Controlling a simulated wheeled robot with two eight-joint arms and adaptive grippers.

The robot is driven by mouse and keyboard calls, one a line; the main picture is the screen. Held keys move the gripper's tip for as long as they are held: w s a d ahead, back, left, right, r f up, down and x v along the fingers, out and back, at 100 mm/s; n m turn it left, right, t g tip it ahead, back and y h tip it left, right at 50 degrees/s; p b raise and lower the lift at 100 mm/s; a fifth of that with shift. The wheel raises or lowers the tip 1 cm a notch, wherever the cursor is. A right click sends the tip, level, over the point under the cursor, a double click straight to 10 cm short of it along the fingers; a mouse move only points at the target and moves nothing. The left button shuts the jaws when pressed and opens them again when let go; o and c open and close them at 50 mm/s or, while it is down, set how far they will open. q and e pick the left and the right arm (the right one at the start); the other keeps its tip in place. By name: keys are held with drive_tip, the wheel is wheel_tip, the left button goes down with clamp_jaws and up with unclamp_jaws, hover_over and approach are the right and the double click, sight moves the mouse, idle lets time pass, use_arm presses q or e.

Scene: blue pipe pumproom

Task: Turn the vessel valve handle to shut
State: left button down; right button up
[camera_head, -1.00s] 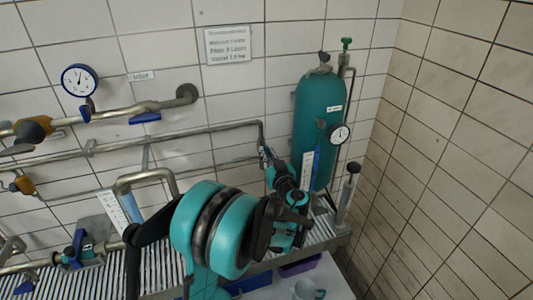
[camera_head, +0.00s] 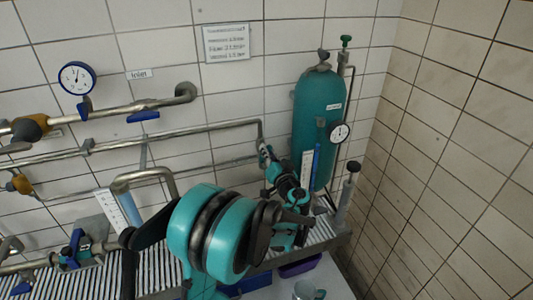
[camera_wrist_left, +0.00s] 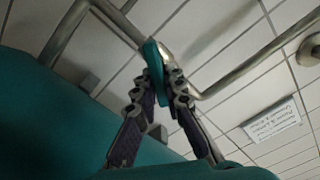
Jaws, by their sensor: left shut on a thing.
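The vessel (camera_head: 319,110) is a teal upright cylinder against the back wall in the head view. My left gripper (camera_head: 265,154) reaches to the pipe end just left of the vessel. In the left wrist view, a flat teal valve handle (camera_wrist_left: 153,58) sits on a metal pipe, and my left gripper (camera_wrist_left: 163,92) is shut on it with one finger on each side. In the head view the handle is mostly hidden by the gripper, so its angle is hard to tell there. My right gripper is not in view.
A gauge (camera_head: 340,132) is on the vessel's right. Wall pipes (camera_head: 130,139) run left, with a second gauge (camera_head: 77,78) and blue-handled valves (camera_head: 143,116). A ribbed shelf (camera_head: 160,268) lies below, with a mug (camera_head: 305,290) in front. A sign (camera_head: 227,43) hangs above.

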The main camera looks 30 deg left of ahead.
use_arm(q)
drive_tip(key=m, duration=0.4)
drive_tip(key=m+b, duration=0.1)
drive_tip(key=m, duration=0.1)
drive_tip(key=shift+w+d+f+m, duration=0.15)
drive_tip(key=shift+f+m, duration=0.15)
drive_tip(key=m, duration=0.5)
drive_tip(key=shift+f, duration=0.2)
drive_tip(key=shift+m, duration=0.3)
drive_tip(key=c, duration=1.6)
unclamp_jaws()
drive_tip(key=v, duration=1.2)
